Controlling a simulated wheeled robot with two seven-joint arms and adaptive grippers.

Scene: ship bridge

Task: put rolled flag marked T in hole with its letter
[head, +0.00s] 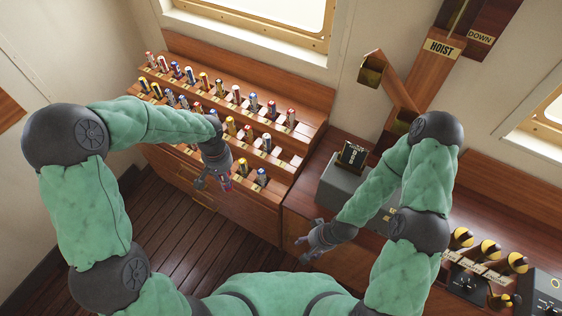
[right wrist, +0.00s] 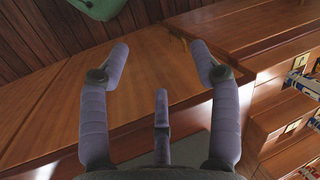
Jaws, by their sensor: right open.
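Several rolled flags (head: 218,88) stand upright in the stepped wooden flag rack (head: 322,112) in the head view. Their letters are too small to read, so I cannot tell which flag is marked T or which hole bears that letter. My left gripper (head: 214,183) is at the lower front of the rack, beside the lowest row. A small reddish-blue thing shows by its fingers; I cannot tell whether it is held. My right gripper (head: 308,246) is over the front of the counter, away from the rack. In the right wrist view it is open and empty (right wrist: 160,62).
Some holes in the lower rows (head: 292,160) look empty. A grey box with a dark top piece (head: 352,157) stands on the counter right of the rack. A wooden hoist post (head: 437,62) rises behind it. Yellow-and-black knobs (head: 488,249) sit at the right. Dark floorboards (head: 190,248) are clear.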

